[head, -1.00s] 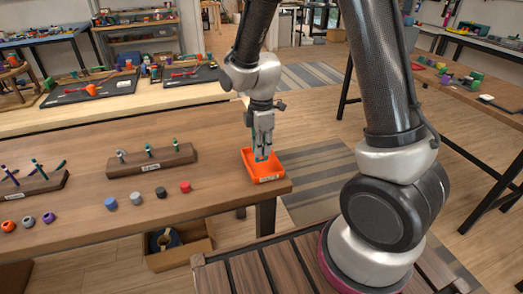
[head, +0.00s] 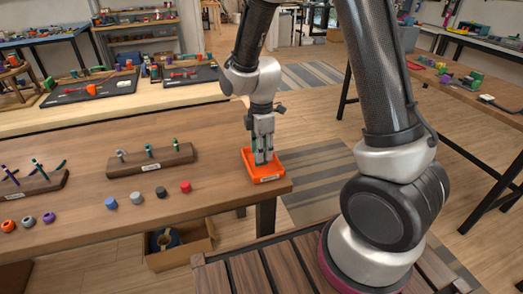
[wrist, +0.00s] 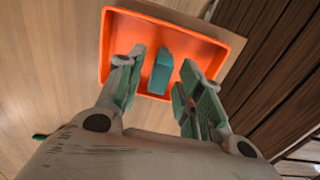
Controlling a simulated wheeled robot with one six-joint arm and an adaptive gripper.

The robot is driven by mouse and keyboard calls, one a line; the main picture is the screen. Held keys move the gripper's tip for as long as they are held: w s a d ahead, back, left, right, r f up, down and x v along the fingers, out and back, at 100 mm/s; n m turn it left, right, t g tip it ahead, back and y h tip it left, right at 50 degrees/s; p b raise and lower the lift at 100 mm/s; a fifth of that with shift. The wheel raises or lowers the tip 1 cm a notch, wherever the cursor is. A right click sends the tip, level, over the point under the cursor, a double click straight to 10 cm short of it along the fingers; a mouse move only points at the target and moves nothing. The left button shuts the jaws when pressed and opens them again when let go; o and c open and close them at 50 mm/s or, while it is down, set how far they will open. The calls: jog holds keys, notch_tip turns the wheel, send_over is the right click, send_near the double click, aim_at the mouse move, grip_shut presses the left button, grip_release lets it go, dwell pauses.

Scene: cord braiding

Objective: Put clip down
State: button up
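The teal clip (wrist: 160,72) lies in the orange tray (wrist: 233,42), as the wrist view shows. My gripper (wrist: 160,72) is open, with one finger on each side of the clip and a visible gap at both sides. In the head view my gripper (head: 263,160) points down into the orange tray (head: 270,179) at the right end of the workbench. The clip is hard to tell from the fingers there.
A wooden rack (head: 150,161) with several upright pegs stands left of the tray. Several small cylinders, including a red one (head: 185,187), stand in a row before it. The bench's right edge is close beside the tray. A cardboard box (head: 180,243) is on the floor.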

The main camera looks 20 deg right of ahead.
notch_tip(320, 180, up, 12)
jog(key=s+d+r+m+t, duration=0.2)
jog(key=s+d+r+m, duration=0.4)
jog(key=s+m, duration=0.3)
jog(key=s+d+r+m+t, duration=0.2)
jog(key=s+d+r+m, duration=0.5)
jog(key=s+d+m, duration=0.2)
jog(key=shift+s, duration=0.9)
jog(key=shift+a, duration=0.1)
